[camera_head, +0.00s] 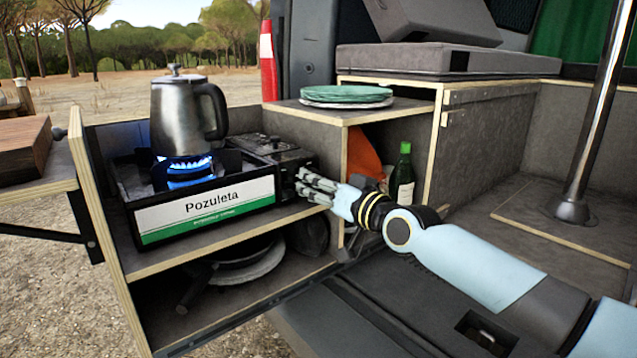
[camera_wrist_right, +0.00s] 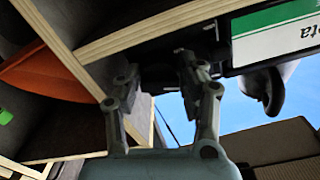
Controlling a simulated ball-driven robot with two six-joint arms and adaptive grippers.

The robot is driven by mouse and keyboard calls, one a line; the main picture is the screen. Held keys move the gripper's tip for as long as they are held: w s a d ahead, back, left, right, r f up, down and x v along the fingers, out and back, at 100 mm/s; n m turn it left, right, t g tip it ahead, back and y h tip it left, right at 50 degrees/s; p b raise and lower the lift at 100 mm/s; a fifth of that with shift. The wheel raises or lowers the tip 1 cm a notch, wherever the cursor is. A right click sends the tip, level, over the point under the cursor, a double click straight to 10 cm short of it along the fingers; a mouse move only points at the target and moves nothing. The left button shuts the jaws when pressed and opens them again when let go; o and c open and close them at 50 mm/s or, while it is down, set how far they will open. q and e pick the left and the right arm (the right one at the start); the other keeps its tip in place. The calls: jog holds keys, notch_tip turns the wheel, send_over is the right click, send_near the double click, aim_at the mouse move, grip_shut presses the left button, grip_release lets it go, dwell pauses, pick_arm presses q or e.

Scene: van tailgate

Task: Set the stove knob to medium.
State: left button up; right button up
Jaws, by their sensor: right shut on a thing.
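The stove (camera_head: 262,145) is a black camping burner with a white and green "Pozuleta" label (camera_head: 205,208) on its front. Its blue flame (camera_head: 190,172) burns under a steel kettle (camera_head: 180,115). My right gripper (camera_head: 302,182) is at the stove's right end, its fingers pointing left. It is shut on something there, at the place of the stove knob. The knob itself is hidden by the fingers, and its setting cannot be read. In the right wrist view the fingers (camera_wrist_right: 157,68) reach in beside the stove label (camera_wrist_right: 283,30). My left gripper is not in view.
The stove stands on a pull-out wooden shelf (camera_head: 150,262) with a pan (camera_head: 235,262) below. Green plates (camera_head: 345,95) lie on the cabinet to the right. A green bottle (camera_head: 403,175) and an orange item (camera_head: 362,157) stand behind my right forearm. A table pole (camera_head: 590,120) rises at right.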

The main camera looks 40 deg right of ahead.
jog(key=shift+m, duration=0.6)
jog(key=o, duration=0.8)
jog(key=shift+o, duration=0.2)
notch_tip(320, 180, up, 10)
jog(key=shift+f, duration=0.1)
